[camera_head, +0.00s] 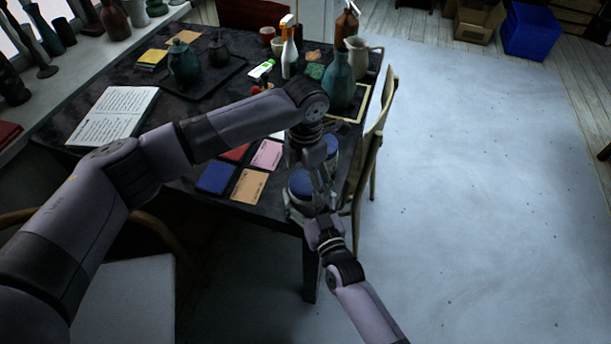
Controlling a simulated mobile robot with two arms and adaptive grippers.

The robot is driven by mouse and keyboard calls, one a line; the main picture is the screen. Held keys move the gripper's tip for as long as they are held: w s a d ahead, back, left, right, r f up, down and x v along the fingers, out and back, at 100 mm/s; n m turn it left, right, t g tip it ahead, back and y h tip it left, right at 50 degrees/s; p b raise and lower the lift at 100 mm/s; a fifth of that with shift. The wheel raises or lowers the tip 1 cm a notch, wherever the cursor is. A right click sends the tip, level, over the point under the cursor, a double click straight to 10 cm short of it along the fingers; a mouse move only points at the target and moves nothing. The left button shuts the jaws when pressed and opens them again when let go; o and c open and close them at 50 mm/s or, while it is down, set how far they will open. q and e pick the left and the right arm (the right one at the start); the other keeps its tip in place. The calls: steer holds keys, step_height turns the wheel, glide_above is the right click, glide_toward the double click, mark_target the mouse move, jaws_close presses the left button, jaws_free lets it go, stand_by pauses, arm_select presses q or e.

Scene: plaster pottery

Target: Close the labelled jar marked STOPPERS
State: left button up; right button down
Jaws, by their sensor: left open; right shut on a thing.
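A jar with a blue top (300,184) stands near the table's right front corner. A second blue-topped jar (331,146) stands just behind it, partly hidden by my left gripper. No label can be read, so I cannot tell which is marked STOPPERS. My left gripper (312,178) points down, open, over the front jar. My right gripper (316,200) reaches in from the lower right and is shut at the front jar's side. The two grippers overlap in the view and hide the jar's right side, so how the top sits is unclear.
The dark table (225,82) holds coloured cards (249,187), an open book (113,115), a teal vase (340,80), a spray bottle (289,55) and a tray with dark pots. A wooden chair (368,165) stands close against the right edge. The floor further right is clear.

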stand_by(0.3)
arm_select(q)
steer(key=shift+r, duration=2.2)
steer(key=shift+c, duration=0.4)
